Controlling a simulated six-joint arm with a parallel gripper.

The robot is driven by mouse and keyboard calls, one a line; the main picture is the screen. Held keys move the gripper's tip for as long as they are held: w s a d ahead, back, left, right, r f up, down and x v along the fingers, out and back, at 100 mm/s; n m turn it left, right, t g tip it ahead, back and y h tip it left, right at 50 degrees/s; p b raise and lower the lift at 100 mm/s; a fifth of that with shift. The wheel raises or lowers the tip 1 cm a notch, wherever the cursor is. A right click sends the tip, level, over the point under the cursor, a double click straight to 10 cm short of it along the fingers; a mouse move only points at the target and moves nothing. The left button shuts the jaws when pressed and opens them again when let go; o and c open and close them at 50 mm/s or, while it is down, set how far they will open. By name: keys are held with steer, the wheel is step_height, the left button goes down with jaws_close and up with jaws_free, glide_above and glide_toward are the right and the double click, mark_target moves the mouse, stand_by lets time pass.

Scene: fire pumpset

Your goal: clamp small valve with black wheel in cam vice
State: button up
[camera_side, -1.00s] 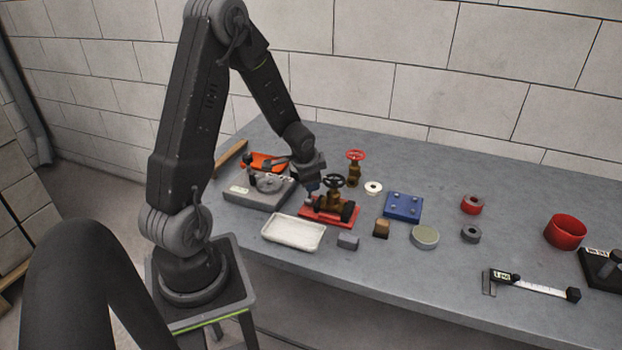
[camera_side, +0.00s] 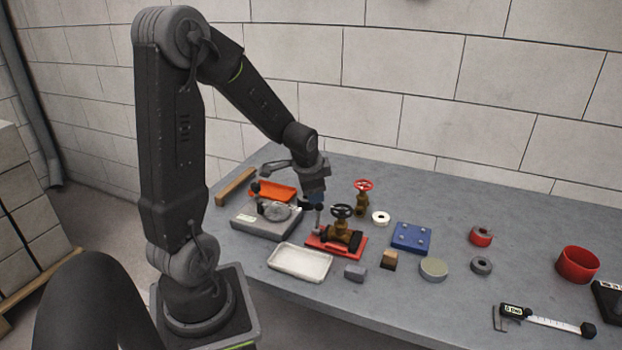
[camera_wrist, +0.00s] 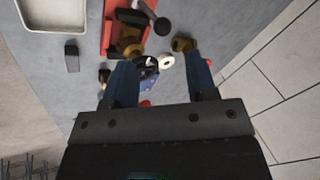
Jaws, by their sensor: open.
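The small brass valve with a black wheel (camera_side: 341,211) stands upright on a red base (camera_side: 318,243), which looks like the cam vice. A black cylindrical part sits at the right of the base. A short upright piece with a reddish part (camera_side: 319,219) shows at its left end. In the wrist view the red base (camera_wrist: 109,30) is at the top, with brass and dark parts on it. My gripper (camera_side: 316,202) is open and points down just left of the black wheel. Its blue fingers (camera_wrist: 160,72) are apart and hold nothing. Whether the valve is clamped I cannot tell.
A second brass valve with a red wheel (camera_side: 363,187) stands behind. A grey device (camera_side: 265,226) and an orange tray (camera_side: 272,190) are left. A white tray (camera_side: 299,264) is in front. A blue plate (camera_side: 411,237) lies right.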

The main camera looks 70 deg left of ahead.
mark_target(318, 218)
steer(key=shift+v, duration=2)
steer(key=shift+c, duration=0.3)
